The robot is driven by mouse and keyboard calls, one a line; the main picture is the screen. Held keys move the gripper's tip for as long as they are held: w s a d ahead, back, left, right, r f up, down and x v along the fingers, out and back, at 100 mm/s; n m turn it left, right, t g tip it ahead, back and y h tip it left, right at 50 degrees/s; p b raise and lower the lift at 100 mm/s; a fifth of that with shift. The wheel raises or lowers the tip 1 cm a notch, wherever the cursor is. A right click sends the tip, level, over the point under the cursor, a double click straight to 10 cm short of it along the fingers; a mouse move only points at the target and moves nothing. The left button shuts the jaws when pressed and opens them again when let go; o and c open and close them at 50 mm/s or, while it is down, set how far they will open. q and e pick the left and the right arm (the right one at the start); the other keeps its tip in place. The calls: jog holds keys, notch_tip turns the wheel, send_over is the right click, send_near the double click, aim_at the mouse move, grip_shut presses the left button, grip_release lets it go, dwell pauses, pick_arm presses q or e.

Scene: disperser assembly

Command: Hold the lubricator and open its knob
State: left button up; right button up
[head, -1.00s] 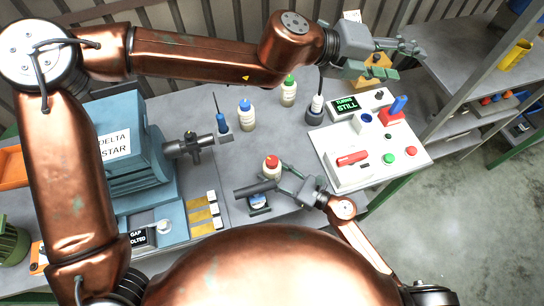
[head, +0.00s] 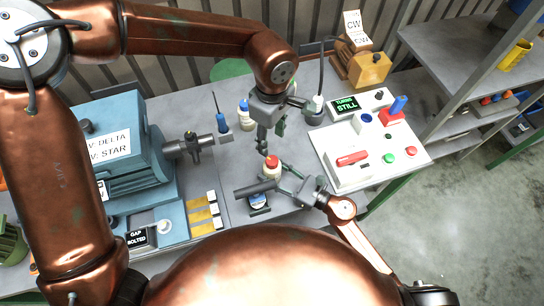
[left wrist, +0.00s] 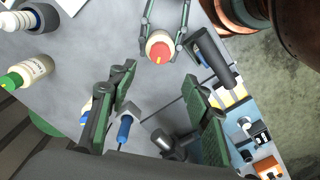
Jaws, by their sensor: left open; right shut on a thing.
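The lubricator (head: 271,163), a small pale bottle with a red knob, stands near the front middle of the grey table. In the left wrist view it shows from above (left wrist: 160,49), with a yellow mark on the red knob. My right gripper (head: 283,174) is shut on the lubricator's body, its two green-grey fingers on either side, as the left wrist view also shows (left wrist: 163,34). My left gripper (head: 267,140) hangs pointing down just above and behind the lubricator. Its green-padded fingers are wide apart and empty in the left wrist view (left wrist: 160,78), apart from the knob.
A dark tube (head: 255,188) lies close beside the lubricator. A blue screwdriver (head: 221,120) and a blue-capped bottle (head: 245,112) stand behind. A blue motor (head: 115,140) is at left. A white control panel (head: 342,178) with buttons is at right.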

aim_at(272, 160)
pick_arm(q)
notch_tip(272, 160, down, 11)
jog(key=shift+r, duration=0.1)
dwell(0.3)
jog(key=c, duration=1.2)
jog(key=shift+o, duration=0.2)
